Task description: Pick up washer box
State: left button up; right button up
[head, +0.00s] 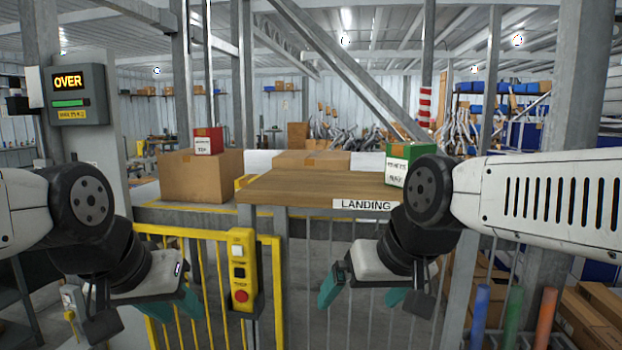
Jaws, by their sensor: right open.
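Two small labelled boxes are in the head view, and I cannot say for sure which is the washer box. A red box (208,141) with a white label, its lower line reading "TOP", stands on a large cardboard box at the left. A green box (411,163) with a white label, its words too small to read surely, stands on the wooden landing board (300,187) at the right. My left gripper (143,317) is low at the left, its fingers apart and empty. My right gripper (372,296) is open and empty, below and in front of the landing board.
A yellow gate (160,232) with a control box (241,272) stands in front, between my grippers. The large cardboard box (200,176) sits behind it. A display (79,93) reads "OVER". Steel posts and a diagonal beam rise around the landing. Coloured tubes (513,318) stand at lower right.

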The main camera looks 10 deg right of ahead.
aim_at(209, 141)
jog(key=u, duration=0.15)
jog(key=k+j+z, duration=0.1)
jog(key=j, duration=0.3)
jog(key=k+j+z, duration=0.1)
jog(key=j, duration=0.25)
jog(key=i+j+u, duration=0.25)
jog(key=u, duration=0.15)
jog(key=i+j+u, duration=0.5)
jog(key=u, duration=0.25)
jog(key=i+u, duration=0.35)
jog(key=i+j+z, duration=0.15)
jog(key=i, duration=0.2)
jog(key=i+j+z, duration=0.1)
jog(key=i, duration=0.3)
jog(key=i+l+z, duration=0.1)
jog(key=z, duration=0.3)
jog(key=i+z, duration=0.55)
jog(key=z, duration=0.3)
